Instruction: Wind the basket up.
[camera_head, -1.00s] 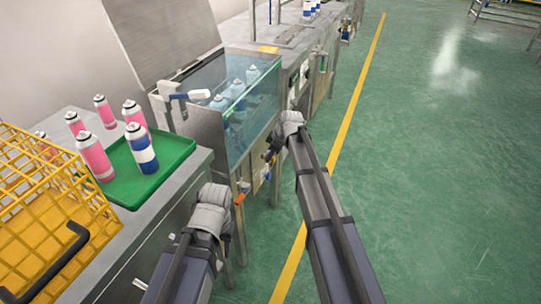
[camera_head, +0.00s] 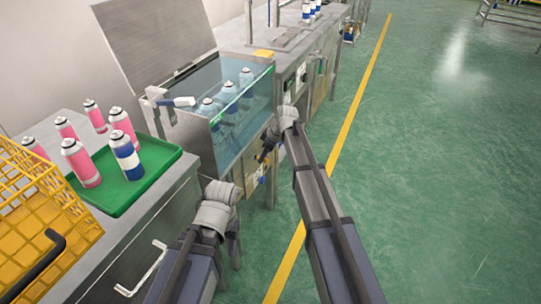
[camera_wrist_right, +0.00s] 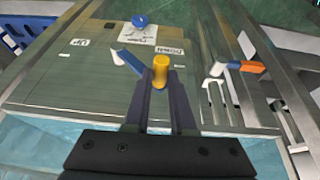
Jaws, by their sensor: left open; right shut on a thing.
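A glass-fronted water tank (camera_head: 262,98) stands by the wall with several white-and-blue cans (camera_head: 228,92) in its water. The basket under them is not clear to see. My right gripper (camera_head: 266,156) is at the tank's front side. In the right wrist view its fingers (camera_wrist_right: 160,84) are shut on a yellow knob (camera_wrist_right: 160,66), in front of a panel marked UP and DOWN (camera_wrist_right: 168,50). The rest of the crank is mostly hidden. My left gripper (camera_head: 236,250) hangs open and empty by the bench front; its fingertips are hard to make out.
A yellow wire basket (camera_head: 40,215) with a black handle stands on the left bench. Beside it a green tray (camera_head: 160,160) and several pink cans (camera_head: 82,165) stand, with one blue-and-white can (camera_head: 126,157). A blue-orange handle (camera_wrist_right: 240,67) lies right of the knob. The green floor is clear.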

